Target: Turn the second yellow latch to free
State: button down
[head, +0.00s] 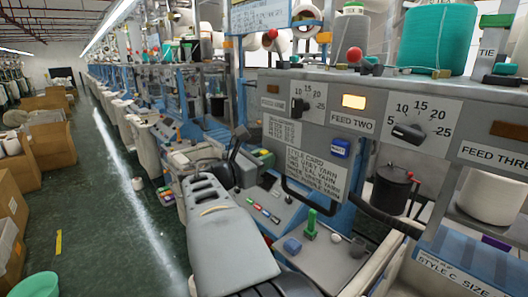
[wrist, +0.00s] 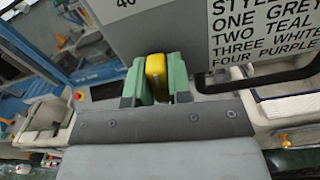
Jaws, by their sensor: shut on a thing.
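In the wrist view a yellow latch (wrist: 156,68) stands upright between the two green fingers of my gripper (wrist: 155,88). The fingers are shut on it, one on each side, and they hide its lower part. The latch is just left of the lettered style card (wrist: 268,30). In the head view small green and yellow parts (head: 263,157) show left of the same card, beyond my grey arm; they are too small to make out clearly. Only this one yellow latch shows clearly, and I cannot tell its number in the row.
A black curved handle (wrist: 250,82) is close to the right of my gripper. In the head view a panel with dials (head: 408,132) and an amber lamp (head: 354,102) stands above. A small green upright part (head: 310,223) rises from the lower bed. Cardboard boxes (head: 45,150) line the aisle at left.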

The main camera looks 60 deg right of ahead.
jog(key=shift+n+p, duration=0.4)
jog(key=shift+n, duration=0.2)
jog(key=shift+f, duration=0.15)
jog(key=c, duration=1)
grip_release()
jog(key=shift+c, duration=0.2)
jog(key=b+v, duration=0.3)
jog(key=v, duration=1)
jog(key=shift+a, duration=0.35)
jog(key=shift+w, duration=0.1)
